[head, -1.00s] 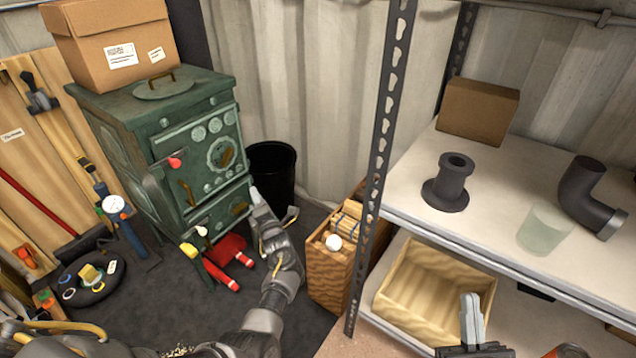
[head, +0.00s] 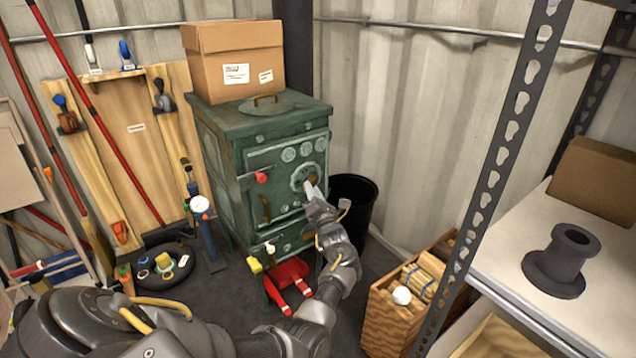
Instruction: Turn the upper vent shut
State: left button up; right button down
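A green stove (head: 228,185) stands by the back wall. Its upper door carries the upper vent (head: 299,176), a round pale-rimmed disc with brass-coloured parts. My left gripper (head: 311,187) is in front of the vent's lower right part and hides some of it. I cannot tell whether it touches the vent, nor whether its fingers are open or shut. The vent's opening is too small and covered to judge. A lower brass-coloured vent (head: 307,234) shows on the lower door. My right gripper is out of view.
A cardboard box (head: 235,65) sits on the stove. A black bin (head: 352,197) stands right of it, and a wooden crate (head: 392,312) and metal shelf post (head: 492,175) further right. Red-handled gloves or tools (head: 288,276) lie before the stove.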

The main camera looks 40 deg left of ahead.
pick_arm(q)
jog(key=x, duration=0.2)
jog(key=shift+w+a, duration=0.2)
jog(key=shift+a, duration=0.05)
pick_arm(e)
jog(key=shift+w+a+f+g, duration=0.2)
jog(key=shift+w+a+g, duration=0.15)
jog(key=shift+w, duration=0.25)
pick_arm(q)
jog(key=shift+d, duration=0.1)
jog(key=shift+c, duration=0.4)
grip_shut()
